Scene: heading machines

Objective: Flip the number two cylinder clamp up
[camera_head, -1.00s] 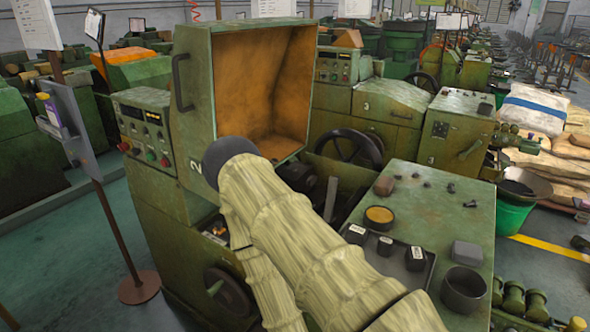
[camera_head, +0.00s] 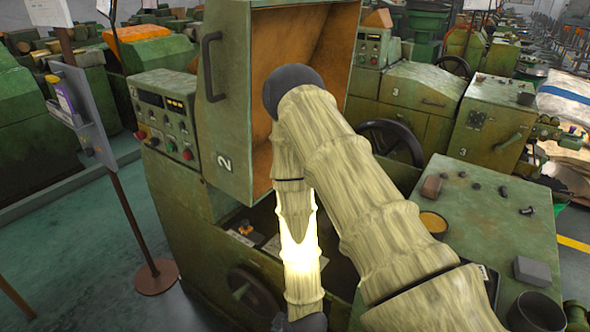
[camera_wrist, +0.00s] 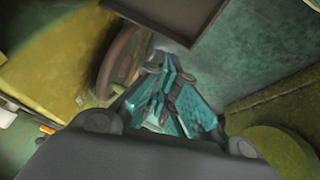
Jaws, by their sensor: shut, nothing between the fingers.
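The machine marked 2 (camera_head: 215,120) stands in the middle of the head view with its big hood (camera_head: 228,90) raised, showing an orange inside. I cannot make out the cylinder clamp; my sleeved arm covers much of the opening below the hood.
A control panel (camera_head: 165,115) is on the machine's left. A handwheel (camera_head: 255,295) is low on its front. A green worktop (camera_head: 480,215) with small parts and a dark cup (camera_head: 535,312) stands right. A sign stand (camera_head: 130,220) is at left, with open floor (camera_head: 65,260) around it.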

